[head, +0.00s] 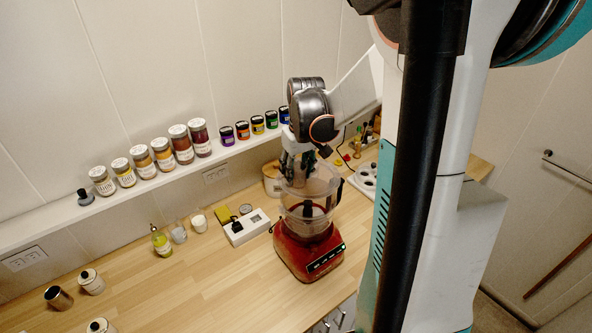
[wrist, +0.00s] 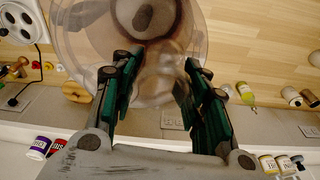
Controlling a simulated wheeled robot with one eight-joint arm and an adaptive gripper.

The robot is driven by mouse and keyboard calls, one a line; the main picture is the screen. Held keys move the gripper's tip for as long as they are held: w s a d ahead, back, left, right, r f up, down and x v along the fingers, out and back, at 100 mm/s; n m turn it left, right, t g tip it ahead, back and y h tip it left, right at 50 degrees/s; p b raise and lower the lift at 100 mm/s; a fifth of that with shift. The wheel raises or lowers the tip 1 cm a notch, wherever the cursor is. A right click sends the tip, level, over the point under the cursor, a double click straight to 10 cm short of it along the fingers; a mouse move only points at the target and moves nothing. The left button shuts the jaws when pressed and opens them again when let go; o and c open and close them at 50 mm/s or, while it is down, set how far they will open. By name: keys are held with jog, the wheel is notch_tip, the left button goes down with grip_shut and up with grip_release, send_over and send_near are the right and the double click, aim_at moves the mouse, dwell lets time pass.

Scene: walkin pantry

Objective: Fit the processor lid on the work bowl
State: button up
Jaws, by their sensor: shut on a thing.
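The food processor has a red base (head: 300,258) and a clear work bowl (head: 305,213) with a dark handle on its right. The clear processor lid (head: 318,183) is at the top of the bowl, under my gripper (head: 298,172). In the wrist view the lid (wrist: 80,70) is a wide transparent disc with a raised clear part between the fingers. My gripper (wrist: 158,78) is shut on that raised part, green pads on either side. The clear parts overlap, so I cannot tell whether the lid touches the bowl rim or is level.
Jars (head: 180,145) line the wall shelf behind. A round white socket plate (head: 364,174) lies at right.

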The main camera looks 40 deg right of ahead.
aim_at(297, 185)
jog(key=shift+s+r, duration=0.1)
dwell(0.4)
jog(key=shift+f+b, duration=2.7)
jog(key=shift+f, duration=0.25)
jog(key=shift+f+b, duration=1)
jog(key=shift+b, duration=0.25)
jog(key=o, duration=1.3)
jog(key=shift+o, duration=0.2)
jog(key=shift+r, duration=0.1)
jog(key=r, duration=0.4)
jog(key=s+r, duration=0.1)
jog(key=r, duration=0.6)
jog(key=shift+s+a+r, duration=0.35)
jog(key=shift+a, duration=0.05)
